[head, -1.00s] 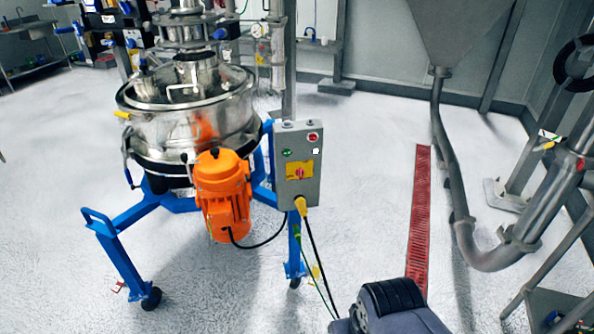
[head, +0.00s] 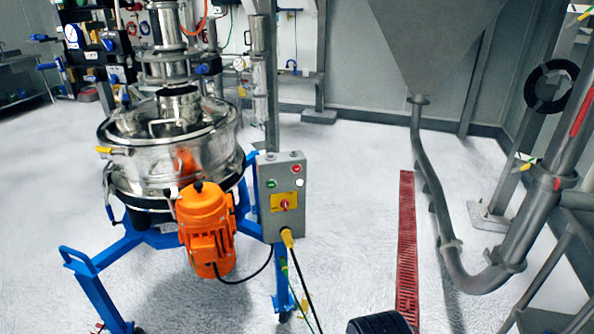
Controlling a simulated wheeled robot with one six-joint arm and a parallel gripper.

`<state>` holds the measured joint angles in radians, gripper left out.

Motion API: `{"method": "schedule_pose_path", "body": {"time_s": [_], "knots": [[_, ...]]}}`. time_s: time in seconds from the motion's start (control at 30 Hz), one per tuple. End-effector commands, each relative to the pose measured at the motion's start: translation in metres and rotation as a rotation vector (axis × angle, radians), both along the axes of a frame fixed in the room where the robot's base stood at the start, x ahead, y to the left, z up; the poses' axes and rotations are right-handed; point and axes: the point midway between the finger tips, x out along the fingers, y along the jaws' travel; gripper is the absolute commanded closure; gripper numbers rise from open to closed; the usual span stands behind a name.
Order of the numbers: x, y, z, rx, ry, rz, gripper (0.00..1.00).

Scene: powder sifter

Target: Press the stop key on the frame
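The grey control box (head: 282,222) is fixed upright on the blue frame (head: 98,252) of the powder sifter (head: 172,140). Its face carries a red key (head: 296,169) at upper right, a green key (head: 271,183) at upper left and a white key (head: 299,183) below the red one. A red rotary switch (head: 284,204) sits on a yellow plate lower down. Labels on the keys are too small to read. My gripper is not in view; a dark rounded part, which seems to be of my arm, shows at the bottom edge, apart from the box.
An orange motor (head: 205,226) stands left of the control box, with cables hanging below. A red floor grate (head: 407,245) runs along the floor to the right. A hopper (head: 432,40) with a bent grey pipe (head: 437,205) stands further right. Floor between box and grate is clear.

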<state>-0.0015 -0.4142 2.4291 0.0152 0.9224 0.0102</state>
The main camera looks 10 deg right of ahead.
Motion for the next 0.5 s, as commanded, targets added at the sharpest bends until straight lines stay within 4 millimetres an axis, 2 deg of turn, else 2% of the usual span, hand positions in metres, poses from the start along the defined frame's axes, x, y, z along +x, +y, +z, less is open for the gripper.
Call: {"method": "schedule_pose_path", "body": {"time_s": [0.07, 0.43, 0.5], "knots": [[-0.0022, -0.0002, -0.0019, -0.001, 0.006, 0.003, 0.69], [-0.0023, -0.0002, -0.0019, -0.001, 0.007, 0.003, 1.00], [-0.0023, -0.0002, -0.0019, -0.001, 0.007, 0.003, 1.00]]}}
